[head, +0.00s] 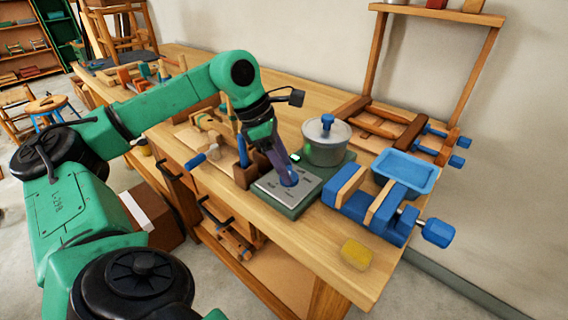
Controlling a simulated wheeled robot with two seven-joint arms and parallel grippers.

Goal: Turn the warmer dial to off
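The warmer is a dark green box with a grey sloped control panel (273,192) at its front, on the workbench. A blue dial (290,179) stands on the panel; its pointer direction is too small to read and partly covered. A small green light (295,157) shows behind the panel. A grey lidded pot (327,150) with a blue knob sits on the warmer's rear part. My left gripper (287,170) reaches down from the upper left, its dark fingers at the dial. Whether they are closed on it cannot be told. My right gripper is out of view.
A blue and wood vise (372,209) and a blue tray (405,173) stand to the right. A yellow sponge-like block (357,254) lies near the front edge. Wooden tool holders (246,167) stand left of the warmer. A wooden frame (474,84) rises at the back right.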

